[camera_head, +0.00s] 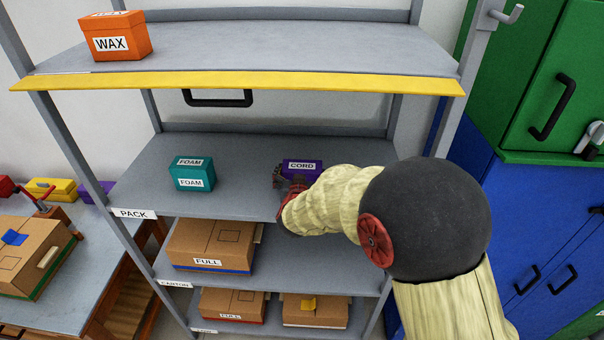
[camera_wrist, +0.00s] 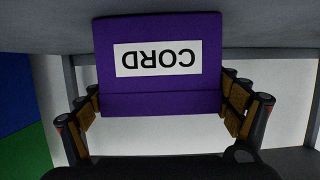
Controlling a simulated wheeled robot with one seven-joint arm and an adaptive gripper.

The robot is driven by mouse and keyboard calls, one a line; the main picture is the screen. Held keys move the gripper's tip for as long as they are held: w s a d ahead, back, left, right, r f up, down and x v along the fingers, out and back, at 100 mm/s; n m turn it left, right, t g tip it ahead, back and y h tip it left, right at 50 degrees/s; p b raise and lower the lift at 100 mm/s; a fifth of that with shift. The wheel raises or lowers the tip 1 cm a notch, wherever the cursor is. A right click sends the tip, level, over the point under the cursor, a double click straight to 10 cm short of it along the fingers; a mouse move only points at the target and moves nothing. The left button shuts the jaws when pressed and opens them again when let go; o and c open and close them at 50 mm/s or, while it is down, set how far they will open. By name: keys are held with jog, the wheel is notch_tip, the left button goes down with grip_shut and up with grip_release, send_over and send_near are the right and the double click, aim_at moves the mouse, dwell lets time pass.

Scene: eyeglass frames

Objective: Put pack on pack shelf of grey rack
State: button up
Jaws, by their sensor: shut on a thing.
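The pack is a purple box labelled CORD (camera_head: 314,168), at the right part of the PACK shelf (camera_head: 235,150) of the grey rack. In the wrist view the box (camera_wrist: 160,85) shows upside down between the fingers of my gripper (camera_wrist: 161,102), which are shut on its two sides. In the head view my gripper (camera_head: 290,183) reaches in from the right front and partly covers the box. The box is level, at or just over the shelf surface; I cannot tell whether it touches. Its underside is hidden.
A teal FOAM box (camera_head: 192,174) stands left on the same shelf. An orange WAX box (camera_head: 115,36) is on the top shelf, behind a yellow front edge (camera_head: 240,84).

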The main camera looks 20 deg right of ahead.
jog(key=shift+r, duration=0.1)
jog(key=shift+f, duration=0.2)
jog(key=o, duration=1.1)
jog(key=shift+r, duration=0.15)
